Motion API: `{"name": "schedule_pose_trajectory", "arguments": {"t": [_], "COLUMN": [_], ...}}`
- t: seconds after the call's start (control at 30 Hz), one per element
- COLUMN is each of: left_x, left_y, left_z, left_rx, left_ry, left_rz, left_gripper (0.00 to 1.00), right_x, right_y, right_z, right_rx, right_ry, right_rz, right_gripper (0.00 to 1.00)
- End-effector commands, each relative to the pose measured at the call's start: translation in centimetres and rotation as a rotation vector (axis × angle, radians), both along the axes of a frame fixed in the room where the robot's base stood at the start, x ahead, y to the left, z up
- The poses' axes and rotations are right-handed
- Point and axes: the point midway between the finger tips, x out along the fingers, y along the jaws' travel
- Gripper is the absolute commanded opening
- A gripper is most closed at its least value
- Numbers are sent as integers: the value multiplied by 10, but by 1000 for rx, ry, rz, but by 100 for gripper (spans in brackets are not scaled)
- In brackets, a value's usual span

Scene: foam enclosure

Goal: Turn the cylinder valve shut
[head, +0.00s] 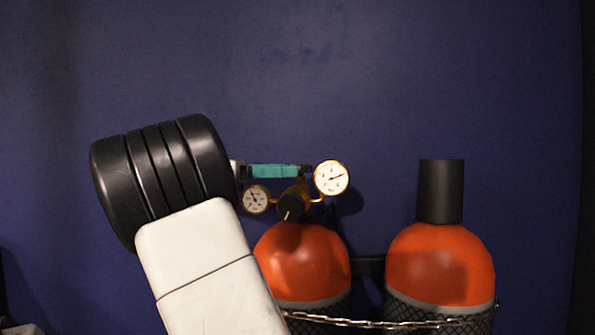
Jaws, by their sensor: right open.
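An orange cylinder (301,262) stands in the lower middle with a brass valve and regulator fittings on top. A round gauge (332,177) sits at the right of the fittings and a smaller gauge (256,199) at the left. A black knob (291,207) faces me between them. My right gripper (305,171) reaches in from the left, just above the fittings. A teal bar, apparently part of it, lies level behind my black wrist. The jaws are open. The valve's handle is not clearly visible, and I cannot tell whether the gripper touches it. My left gripper is not in view.
A second orange cylinder (440,263) with a black cap (441,191) stands at the right. A chain (385,323) runs across the front of both cylinders. A dark blue wall (450,80) is behind.

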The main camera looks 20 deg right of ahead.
Motion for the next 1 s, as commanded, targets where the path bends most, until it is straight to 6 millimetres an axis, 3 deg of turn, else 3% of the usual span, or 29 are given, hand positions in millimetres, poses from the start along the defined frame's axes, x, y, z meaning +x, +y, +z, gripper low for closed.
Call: {"name": "schedule_pose_trajectory", "arguments": {"t": [0.5, 0.9, 1.0], "left_x": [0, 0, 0], "left_y": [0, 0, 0], "left_z": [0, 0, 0], "left_rx": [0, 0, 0], "left_ry": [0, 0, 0], "left_rz": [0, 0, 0], "left_gripper": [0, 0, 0], "right_x": [-11, -13, -13], "right_y": [-67, -77, -77], "right_z": [0, 0, 0], "right_rx": [1, 1, 1], "right_ry": [1, 0, 0], "right_rz": [-2, -1, -1], "right_gripper": [70, 70, 51]}}
